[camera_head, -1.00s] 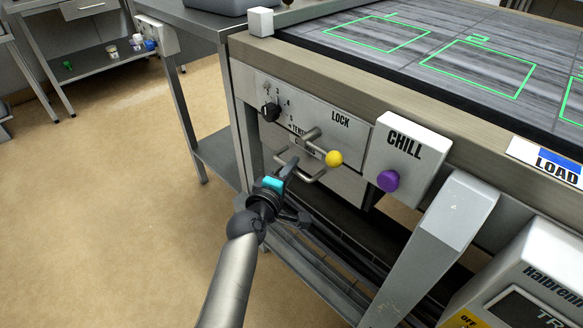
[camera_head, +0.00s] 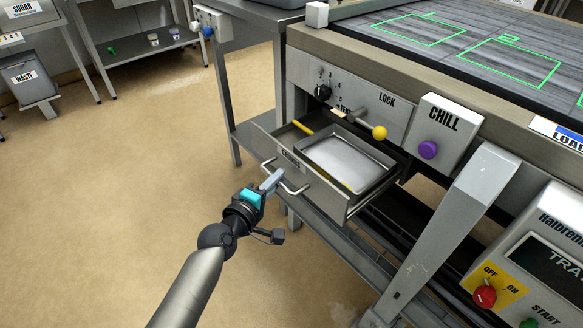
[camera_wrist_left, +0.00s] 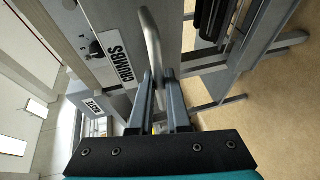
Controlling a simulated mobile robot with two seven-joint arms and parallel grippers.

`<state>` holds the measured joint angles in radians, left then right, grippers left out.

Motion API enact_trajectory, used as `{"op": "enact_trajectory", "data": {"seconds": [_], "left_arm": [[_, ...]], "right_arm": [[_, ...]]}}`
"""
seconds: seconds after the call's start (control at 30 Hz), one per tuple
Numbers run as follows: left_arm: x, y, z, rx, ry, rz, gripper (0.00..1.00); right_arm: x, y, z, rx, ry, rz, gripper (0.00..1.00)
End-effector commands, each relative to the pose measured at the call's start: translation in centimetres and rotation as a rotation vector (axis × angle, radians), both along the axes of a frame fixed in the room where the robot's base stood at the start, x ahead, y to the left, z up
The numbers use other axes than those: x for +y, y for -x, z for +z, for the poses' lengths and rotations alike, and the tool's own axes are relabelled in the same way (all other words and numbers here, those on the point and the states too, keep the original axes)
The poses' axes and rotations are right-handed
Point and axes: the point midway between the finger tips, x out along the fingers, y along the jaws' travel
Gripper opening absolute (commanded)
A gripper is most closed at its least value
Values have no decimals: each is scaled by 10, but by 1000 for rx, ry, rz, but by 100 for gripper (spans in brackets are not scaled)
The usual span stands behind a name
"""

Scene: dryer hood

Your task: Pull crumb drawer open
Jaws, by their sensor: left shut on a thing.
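The crumb drawer (camera_head: 318,187) is pulled well out from the machine's front, with a shallow metal tray (camera_head: 350,165) inside it. Its bar handle (camera_head: 293,190) runs across the drawer's front beside the CRUMBS label. My left gripper (camera_head: 272,182) is shut on the handle. In the left wrist view the two fingers (camera_wrist_left: 160,105) close around the handle bar (camera_wrist_left: 153,50), and the CRUMBS label (camera_wrist_left: 117,60) shows beside it. My right gripper is not in view.
Above the drawer are the LOCK lever with a yellow knob (camera_head: 380,132), a black dial (camera_head: 322,92) and the CHILL box (camera_head: 446,122) with a purple button. A slanted grey leg (camera_head: 450,220) stands to the right. The floor on the left is clear.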

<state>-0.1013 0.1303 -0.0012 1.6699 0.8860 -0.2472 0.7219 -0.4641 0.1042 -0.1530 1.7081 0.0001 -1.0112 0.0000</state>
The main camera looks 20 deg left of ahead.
Motion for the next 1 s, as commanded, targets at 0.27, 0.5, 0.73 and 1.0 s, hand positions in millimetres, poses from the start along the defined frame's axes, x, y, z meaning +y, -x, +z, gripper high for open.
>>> {"op": "enact_trajectory", "data": {"seconds": [0.27,0.5,0.73,1.0], "left_arm": [[16,26,-1,3,0,-2,0],[20,31,-1,1,1,-2,0],[20,31,-1,1,1,-2,0],[20,30,0,0,1,-1,42]], "right_arm": [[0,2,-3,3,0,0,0],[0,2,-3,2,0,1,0],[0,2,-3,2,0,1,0],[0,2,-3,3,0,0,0]]}}
